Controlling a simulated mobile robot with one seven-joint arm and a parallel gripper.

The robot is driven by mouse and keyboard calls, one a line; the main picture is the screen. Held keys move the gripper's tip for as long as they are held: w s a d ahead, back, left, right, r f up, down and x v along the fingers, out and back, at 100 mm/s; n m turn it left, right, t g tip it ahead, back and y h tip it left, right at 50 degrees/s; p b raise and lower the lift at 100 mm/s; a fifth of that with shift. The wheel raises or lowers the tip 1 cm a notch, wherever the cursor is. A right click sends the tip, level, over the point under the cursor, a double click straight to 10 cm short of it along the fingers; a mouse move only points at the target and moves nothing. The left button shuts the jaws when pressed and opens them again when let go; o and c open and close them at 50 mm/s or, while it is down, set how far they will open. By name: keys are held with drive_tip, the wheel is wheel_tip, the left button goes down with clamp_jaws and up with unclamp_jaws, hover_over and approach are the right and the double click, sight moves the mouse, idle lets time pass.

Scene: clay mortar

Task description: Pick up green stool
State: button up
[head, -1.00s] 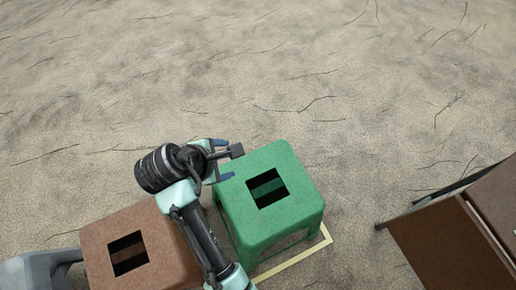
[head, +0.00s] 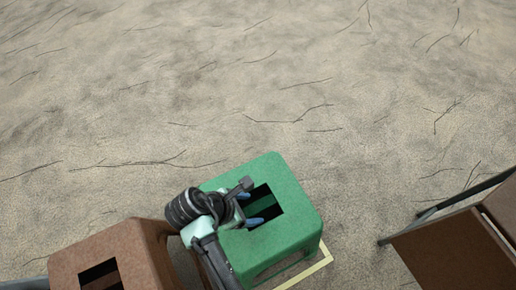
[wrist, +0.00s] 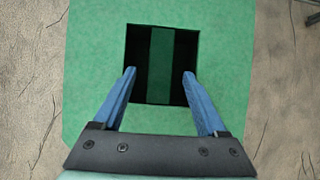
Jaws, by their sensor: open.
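The green stool (head: 290,190) stands upright on the ground, right of centre at the bottom of the head view. Its square seat has a square hole with a green bar across it. In the wrist view the seat (wrist: 228,60) fills the middle, and the bar (wrist: 160,65) runs lengthwise between two dark gaps. My gripper (head: 258,208) is over the seat at the hole's left side. In the wrist view its blue fingers (wrist: 158,72) are apart and empty, with the bar between them. I cannot tell how high the fingertips are above the seat.
A brown stool (head: 125,250) stands to the left, near my arm. A brown piece of furniture (head: 450,250) with dark legs is at the lower right. A pale yellow line (head: 312,272) lies on the ground by the green stool. The cracked ground beyond is clear.

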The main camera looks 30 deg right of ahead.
sight(255, 207)
drive_tip(key=b+x, duration=0.2)
drive_tip(key=x, duration=0.2)
drive_tip(key=shift+d+f, duration=0.2)
drive_tip(key=shift+r, duration=0.1)
clamp_jaws()
idle(0.9)
drive_tip(key=shift+r, duration=0.15)
